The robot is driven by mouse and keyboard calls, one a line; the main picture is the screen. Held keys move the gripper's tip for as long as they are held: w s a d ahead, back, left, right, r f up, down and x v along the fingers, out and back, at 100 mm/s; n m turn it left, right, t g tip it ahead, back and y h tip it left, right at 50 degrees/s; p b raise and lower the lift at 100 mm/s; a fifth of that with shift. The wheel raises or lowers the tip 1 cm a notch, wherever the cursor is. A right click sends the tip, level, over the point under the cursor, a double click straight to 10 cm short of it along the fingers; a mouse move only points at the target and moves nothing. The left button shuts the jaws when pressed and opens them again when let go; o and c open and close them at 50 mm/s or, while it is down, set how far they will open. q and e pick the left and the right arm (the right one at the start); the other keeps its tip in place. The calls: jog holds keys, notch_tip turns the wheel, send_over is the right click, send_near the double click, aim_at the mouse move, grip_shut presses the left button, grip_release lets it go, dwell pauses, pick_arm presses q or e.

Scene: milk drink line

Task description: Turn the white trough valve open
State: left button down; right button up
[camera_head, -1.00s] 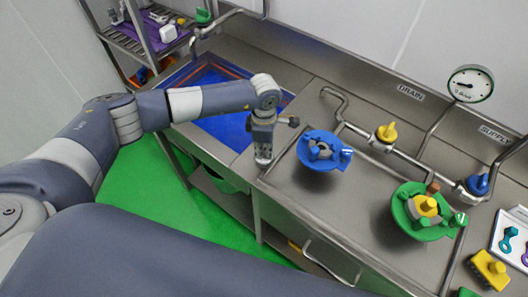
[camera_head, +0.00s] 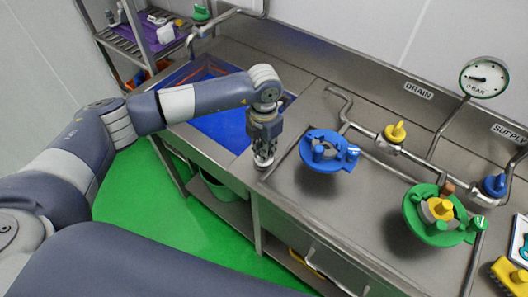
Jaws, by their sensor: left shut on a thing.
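My left gripper (camera_head: 263,160) points down at the front edge of the steel counter, just right of the blue-lined trough (camera_head: 222,125). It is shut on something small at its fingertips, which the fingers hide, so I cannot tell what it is. I cannot make out a white trough valve. A green-handled tap (camera_head: 200,13) stands at the back of the trough. My right gripper is not in view.
Right of the gripper are a blue fitting (camera_head: 316,139) and a green fitting (camera_head: 416,216) with a yellow knob. Pipes with a yellow valve (camera_head: 396,131), a blue valve (camera_head: 495,185) and a gauge (camera_head: 484,77) run behind. A shelf rack (camera_head: 120,36) stands back left.

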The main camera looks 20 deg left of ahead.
pick_arm(q)
jog(key=shift+r+n+b, duration=0.1)
jog(key=shift+n+b, duration=0.2)
jog(key=shift+n, duration=0.5)
jog(key=shift+w, duration=0.1)
jog(key=c, duration=1.7)
grip_release()
jog(key=shift+o, duration=0.2)
notch_tip(320, 180, up, 12)
